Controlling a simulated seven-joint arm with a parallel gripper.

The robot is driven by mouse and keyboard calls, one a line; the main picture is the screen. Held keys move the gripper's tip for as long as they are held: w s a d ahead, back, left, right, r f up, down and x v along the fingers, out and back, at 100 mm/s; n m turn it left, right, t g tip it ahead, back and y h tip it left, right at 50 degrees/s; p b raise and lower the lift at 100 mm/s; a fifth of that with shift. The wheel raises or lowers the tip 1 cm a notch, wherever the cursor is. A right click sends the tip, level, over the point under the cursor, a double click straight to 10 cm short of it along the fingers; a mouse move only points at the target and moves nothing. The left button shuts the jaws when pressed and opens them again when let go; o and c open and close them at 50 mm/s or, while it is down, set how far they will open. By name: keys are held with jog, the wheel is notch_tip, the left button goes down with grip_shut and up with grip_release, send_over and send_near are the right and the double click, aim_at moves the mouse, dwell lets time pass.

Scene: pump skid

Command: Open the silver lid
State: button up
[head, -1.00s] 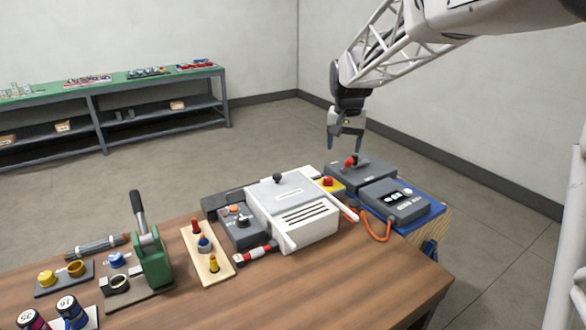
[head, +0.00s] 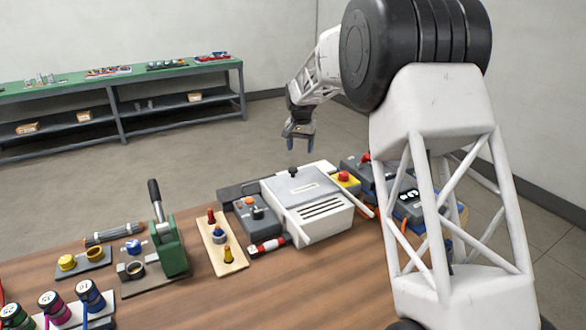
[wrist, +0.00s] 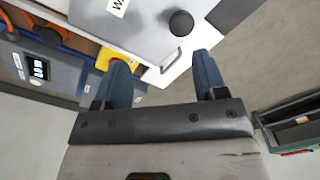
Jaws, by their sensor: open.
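The silver lid (head: 302,186) lies flat and closed on top of a white box (head: 330,215) with dark slots in its front. A black knob (head: 293,172) stands at the lid's far edge. My gripper (head: 299,146) is above and behind the box, apart from the knob, with its fingers pointing down. In the wrist view the two blue fingers (wrist: 163,80) are spread and empty. There the knob (wrist: 181,23) is beyond the fingertips and slightly right, and part of the silver lid (wrist: 140,20) shows at the top.
A yellow box with a red button (head: 344,178) stands right of the white box. A grey control box (head: 257,216) stands at its left. A green lever stand (head: 166,245) is farther left. My arm hides part of the grey units at right. Bare wood lies in front.

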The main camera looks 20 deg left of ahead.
aim_at(293, 169)
jog(key=a+f, duration=0.1)
jog(key=w+a+f, duration=0.1)
jog(key=a, duration=0.1)
jog(key=shift+w+a+f, duration=0.1)
jog(key=shift+f, duration=0.05)
jog(key=shift+f, duration=0.1)
jog(key=shift+f, duration=3.75)
grip_shut()
jog(key=s+d, duration=1.1)
jog(key=shift+s+d, duration=0.1)
jog(key=shift+d, duration=0.05)
